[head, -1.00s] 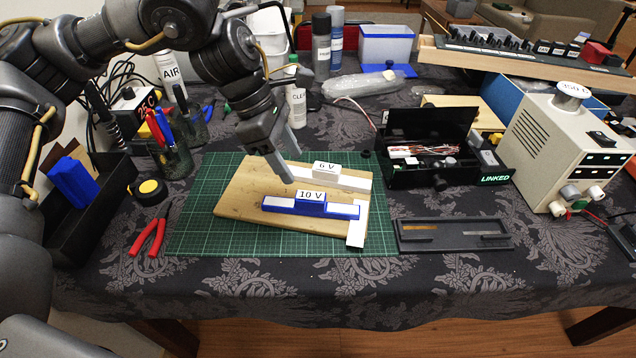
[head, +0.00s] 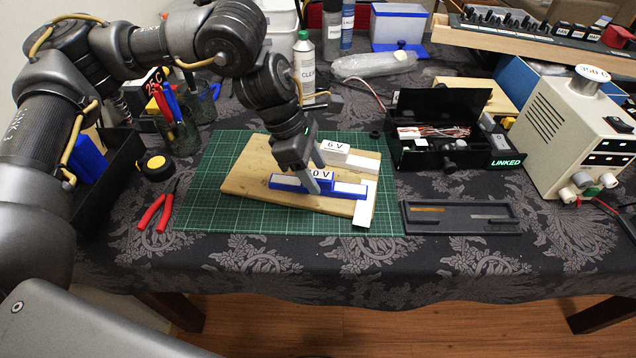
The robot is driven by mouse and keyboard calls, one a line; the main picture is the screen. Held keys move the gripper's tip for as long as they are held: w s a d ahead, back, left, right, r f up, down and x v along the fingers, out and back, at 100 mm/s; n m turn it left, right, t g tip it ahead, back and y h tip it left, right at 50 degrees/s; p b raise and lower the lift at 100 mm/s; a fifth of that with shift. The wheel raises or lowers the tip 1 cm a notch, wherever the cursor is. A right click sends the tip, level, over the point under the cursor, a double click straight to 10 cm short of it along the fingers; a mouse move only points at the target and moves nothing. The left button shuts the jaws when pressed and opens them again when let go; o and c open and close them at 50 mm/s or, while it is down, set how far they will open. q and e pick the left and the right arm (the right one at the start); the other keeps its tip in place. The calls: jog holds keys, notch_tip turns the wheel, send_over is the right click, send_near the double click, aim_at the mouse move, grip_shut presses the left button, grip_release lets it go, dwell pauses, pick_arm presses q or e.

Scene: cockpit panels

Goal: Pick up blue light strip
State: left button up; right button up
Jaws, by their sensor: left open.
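The blue light strip (head: 350,188) lies on a wooden board (head: 245,185) on a green cutting mat. It has white segments and a 10 V label that is partly hidden by my left gripper. My left gripper (head: 318,178) is open, pointing down at the middle of the blue strip, with its fingers around or just above the label block. I cannot tell whether the fingers touch it. A white strip labelled 6 V (head: 352,159) lies behind the blue one. A short white piece (head: 365,206) lies crosswise at the board's right end. My right gripper is not in view.
A black tray (head: 460,227) lies right of the mat, with an open black box (head: 440,155) behind it. Red pliers (head: 156,212) and a tape measure (head: 154,168) lie left of the mat.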

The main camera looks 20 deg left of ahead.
pick_arm(q)
jog(key=shift+x, duration=1.05)
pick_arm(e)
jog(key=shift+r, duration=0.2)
pick_arm(q)
jog(key=c, duration=1.1)
jog(key=shift+r, duration=0.15)
